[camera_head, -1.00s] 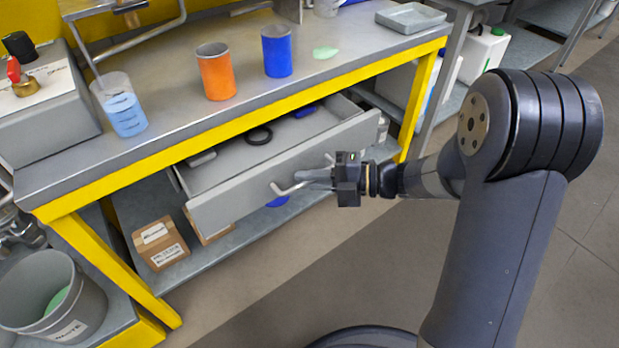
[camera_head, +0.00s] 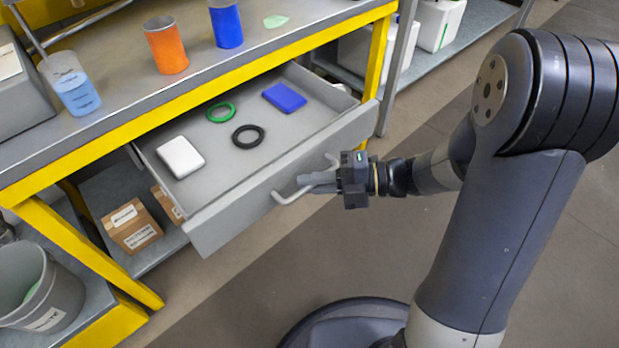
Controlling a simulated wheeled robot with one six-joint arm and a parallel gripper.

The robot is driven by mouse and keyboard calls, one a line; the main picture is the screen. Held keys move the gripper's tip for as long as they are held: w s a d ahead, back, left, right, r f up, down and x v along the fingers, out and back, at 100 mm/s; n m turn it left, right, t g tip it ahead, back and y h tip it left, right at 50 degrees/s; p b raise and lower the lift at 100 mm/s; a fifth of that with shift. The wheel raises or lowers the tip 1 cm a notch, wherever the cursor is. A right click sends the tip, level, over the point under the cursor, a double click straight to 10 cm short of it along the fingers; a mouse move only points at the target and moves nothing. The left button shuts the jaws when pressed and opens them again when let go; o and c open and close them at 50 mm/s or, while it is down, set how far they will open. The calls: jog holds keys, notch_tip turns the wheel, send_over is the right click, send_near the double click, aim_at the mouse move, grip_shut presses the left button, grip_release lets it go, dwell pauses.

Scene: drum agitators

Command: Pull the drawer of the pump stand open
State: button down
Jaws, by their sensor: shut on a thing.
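The grey drawer (camera_head: 235,217) of the yellow-framed pump stand (camera_head: 190,112) is pulled well out from under the bench top. Inside lie a white box (camera_head: 180,157), a green ring (camera_head: 220,112), a black ring (camera_head: 248,136) and a blue box (camera_head: 284,97). My gripper (camera_head: 318,182) is at the drawer front, shut on the light grey bar handle (camera_head: 290,196). The fingers hide the middle of the handle. The back of the drawer is hidden under the bench top.
On the bench top stand an orange cup (camera_head: 166,46), a blue cup (camera_head: 226,24) and a beaker of blue liquid (camera_head: 74,86). Cardboard boxes (camera_head: 131,226) sit on the lower shelf. A grey bucket (camera_head: 38,290) stands at lower left. The floor before the drawer is clear.

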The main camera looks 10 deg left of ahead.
jog(key=c, duration=1.5)
grip_release()
jog(key=shift+d, duration=0.1)
jog(key=w+d+r+p, duration=0.1)
jog(key=d+p, duration=0.1)
jog(key=d, duration=0.8)
jog(key=shift+d+r+p, duration=0.25)
jog(key=shift+p, duration=0.05)
jog(key=shift+a, duration=0.1)
jog(key=a+b, duration=0.1)
jog(key=a, duration=0.2)
jog(key=a+f, duration=0.1)
jog(key=a, duration=0.2)
jog(key=s+a+b, duration=0.1)
jog(key=a, duration=0.3)
jog(key=shift+a+f+b, duration=0.1)
jog(key=shift+f+b, duration=0.15)
jog(key=shift+b, duration=0.05)
jog(key=shift+w+a, duration=0.15)
jog(key=shift+a, duration=0.15)
